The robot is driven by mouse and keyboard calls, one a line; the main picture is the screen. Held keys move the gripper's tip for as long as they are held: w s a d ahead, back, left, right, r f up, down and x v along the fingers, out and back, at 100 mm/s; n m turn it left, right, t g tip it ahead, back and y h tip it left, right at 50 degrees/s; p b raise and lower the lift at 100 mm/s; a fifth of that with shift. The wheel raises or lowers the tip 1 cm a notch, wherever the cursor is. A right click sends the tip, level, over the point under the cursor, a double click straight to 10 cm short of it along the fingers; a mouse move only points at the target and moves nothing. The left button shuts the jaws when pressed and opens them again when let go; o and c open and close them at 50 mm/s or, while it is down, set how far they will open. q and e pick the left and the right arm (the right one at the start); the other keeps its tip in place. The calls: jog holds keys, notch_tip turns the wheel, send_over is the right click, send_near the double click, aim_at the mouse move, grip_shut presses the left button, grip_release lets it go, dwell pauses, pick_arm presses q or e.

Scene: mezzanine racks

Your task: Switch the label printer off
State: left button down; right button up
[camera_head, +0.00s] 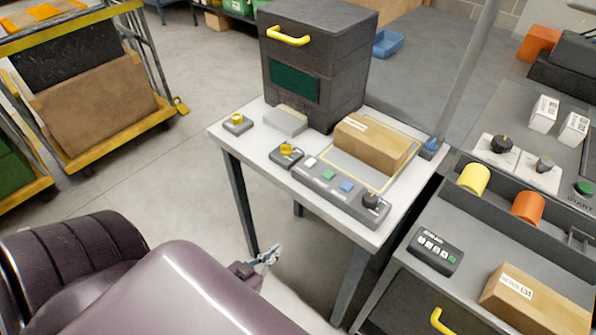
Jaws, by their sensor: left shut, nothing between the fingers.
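A dark grey boxy machine (345,75), which looks like the label printer, stands on the small light table (225,135). It has a yellow handle (289,37) and a dark green window. Two small grey boxes with yellow knobs stand left of its front (238,126) and before it (287,160). A grey control strip (325,190) with white, green and blue buttons and a black knob (370,200) lies along the front edge. I cannot tell which control is the printer's switch. My left gripper (272,254) is shut and empty, below and in front of the table. My right gripper is out of view.
A cardboard box (372,144) lies on the table's right part, near a grey pole (465,75). A grey bench (480,225) with a keypad (435,251) and another box (535,303) stands at right. Yellow trolleys (100,140) stand at left; floor between is clear.

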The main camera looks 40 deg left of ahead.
pick_arm(q)
notch_tip(320, 180, up, 28)
jog(key=w+m+t+h+b, duration=0.1)
jog(key=t+b, duration=0.3)
jog(key=t, duration=0.4)
jog(key=shift+w+h, duration=0.35)
jog(key=shift+h, duration=0.25)
notch_tip(320, 180, up, 4)
jog(key=p, duration=0.2)
send_over(300, 173)
jog(key=shift+w+f, duration=0.2)
jog(key=f, duration=0.3)
jog(key=shift+s+f, duration=0.15)
jog(key=shift+s, duration=0.05)
jog(key=shift+f, duration=0.6)
jog(key=shift+f, duration=0.1)
